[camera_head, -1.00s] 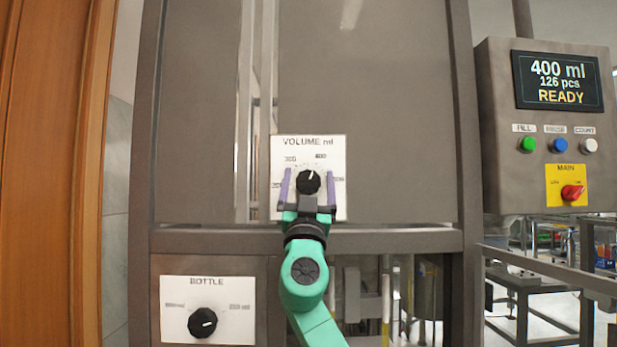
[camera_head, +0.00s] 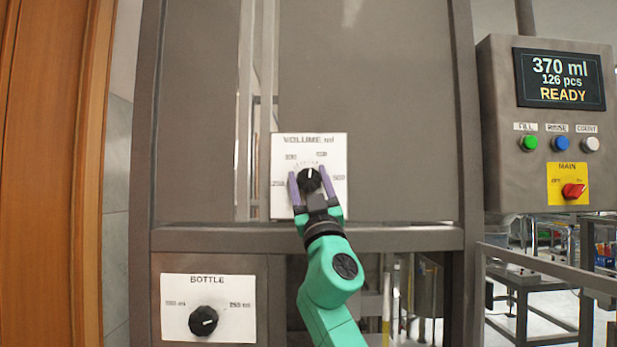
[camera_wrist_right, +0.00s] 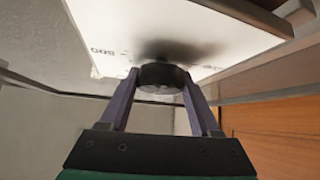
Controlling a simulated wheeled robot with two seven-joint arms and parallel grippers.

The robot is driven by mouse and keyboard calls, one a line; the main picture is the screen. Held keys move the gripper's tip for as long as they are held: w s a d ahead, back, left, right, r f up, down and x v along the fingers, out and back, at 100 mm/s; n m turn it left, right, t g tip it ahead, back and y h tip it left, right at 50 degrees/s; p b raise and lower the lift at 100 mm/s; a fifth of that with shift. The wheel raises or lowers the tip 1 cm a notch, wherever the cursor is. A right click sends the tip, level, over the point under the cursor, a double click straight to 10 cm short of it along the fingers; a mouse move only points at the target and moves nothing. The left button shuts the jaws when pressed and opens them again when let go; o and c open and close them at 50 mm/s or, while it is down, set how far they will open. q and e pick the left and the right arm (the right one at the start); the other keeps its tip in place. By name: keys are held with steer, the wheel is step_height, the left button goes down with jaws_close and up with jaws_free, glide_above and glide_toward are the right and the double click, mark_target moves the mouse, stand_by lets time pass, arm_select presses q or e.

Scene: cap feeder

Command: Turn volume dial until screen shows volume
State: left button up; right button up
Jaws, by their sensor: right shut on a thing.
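The black volume dial (camera_head: 309,179) sits on a white plate labelled "VOLUME ml" (camera_head: 334,205) in the head view. My right gripper (camera_head: 310,182) is shut on the dial, one purple finger on each side of it. In the right wrist view the dial (camera_wrist_right: 163,76) shows between the two fingertips, and the white plate (camera_wrist_right: 120,30) is behind it. The screen (camera_head: 560,80) at the upper right reads "370 ml", "126 pcs" and "READY". My left gripper is not in view.
A second black dial (camera_head: 203,321) on a "BOTTLE" plate is at the lower left. Under the screen are green (camera_head: 529,143), blue (camera_head: 560,144) and white (camera_head: 591,144) buttons and a red main switch (camera_head: 573,190). A grey frame beam (camera_head: 400,239) runs below the volume plate.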

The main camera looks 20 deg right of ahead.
steer(key=n+g+y+p, duration=0.1)
steer(key=n+y+p, duration=0.2)
steer(key=p, duration=0.1)
steer(key=n+g+y+p, duration=0.1)
steer(key=n+y+p, duration=0.2)
steer(key=n+p, duration=0.1)
steer(key=r+n+g+y+p, duration=0.1)
steer(key=n+y+p, duration=0.2)
steer(key=p, duration=0.1)
steer(key=shift+r+n+g, duration=0.1)
steer(key=shift+n+g, duration=0.2)
steer(key=shift+n, duration=0.1)
steer(key=shift+s+n+g+y, duration=0.1)
steer(key=shift+n+g+y, duration=0.35)
steer(key=shift+n, duration=0.25)
steer(key=shift+f+n+g+y+p, duration=0.3)
steer(key=shift+n+g+y, duration=0.05)
steer(key=shift+n, duration=0.15)
steer(key=shift+f+n+g, duration=0.1)
steer(key=shift+n+g, duration=0.3)
steer(key=shift+n, duration=0.3)
steer(key=n+g, duration=0.3)
steer(key=shift+a+n+y, duration=0.15)
steer(key=shift+n+y, duration=0.15)
steer(key=shift+n, duration=0.1)
steer(key=shift+a+f+n+g, duration=0.1)
steer(key=shift+f+n+g, duration=0.15)
steer(key=shift+n+g, duration=0.35)
steer(key=shift+f+n, duration=0.2)
steer(key=shift+n, duration=0.1)
